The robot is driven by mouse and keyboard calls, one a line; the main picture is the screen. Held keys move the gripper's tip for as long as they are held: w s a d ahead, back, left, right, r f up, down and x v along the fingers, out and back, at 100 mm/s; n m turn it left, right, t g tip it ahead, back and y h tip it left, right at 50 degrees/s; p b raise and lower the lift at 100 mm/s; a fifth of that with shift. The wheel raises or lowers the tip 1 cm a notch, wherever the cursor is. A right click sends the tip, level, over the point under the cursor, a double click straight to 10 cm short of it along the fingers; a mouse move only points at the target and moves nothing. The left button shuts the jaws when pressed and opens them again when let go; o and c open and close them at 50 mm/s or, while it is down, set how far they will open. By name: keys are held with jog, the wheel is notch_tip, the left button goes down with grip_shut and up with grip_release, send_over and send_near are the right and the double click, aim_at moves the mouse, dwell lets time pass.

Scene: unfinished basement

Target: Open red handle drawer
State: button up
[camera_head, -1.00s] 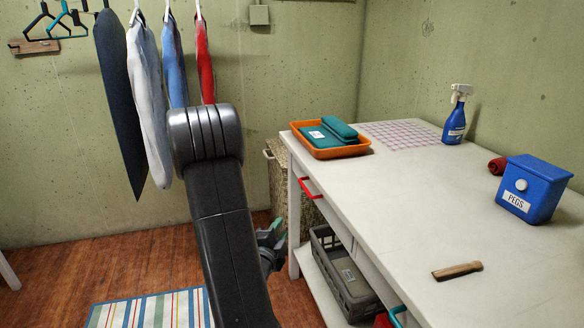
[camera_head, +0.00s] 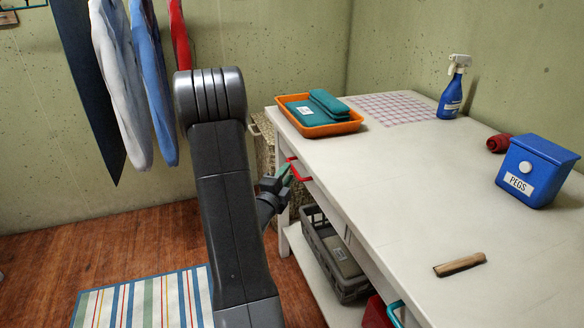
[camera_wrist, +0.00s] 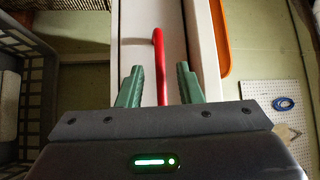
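The red handle (camera_head: 299,170) is on the front of a drawer (camera_head: 313,188) under the white table top, near its far end. The drawer looks shut. In the wrist view the red handle (camera_wrist: 159,62) runs upright in the picture between my two green fingertips. My gripper (camera_wrist: 158,88) is open, with a gap on both sides of the handle. Whether a finger touches the handle cannot be told.
A second drawer with a teal handle (camera_head: 394,313) is nearer on the table (camera_head: 400,190). A grey crate (camera_head: 335,262) stands on the lower shelf. An orange tray (camera_head: 318,128), spray bottle (camera_head: 453,92), blue peg box (camera_head: 536,170) and brush (camera_head: 459,264) are on top.

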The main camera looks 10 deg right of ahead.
jog(key=shift+x, duration=2.25)
grip_shut()
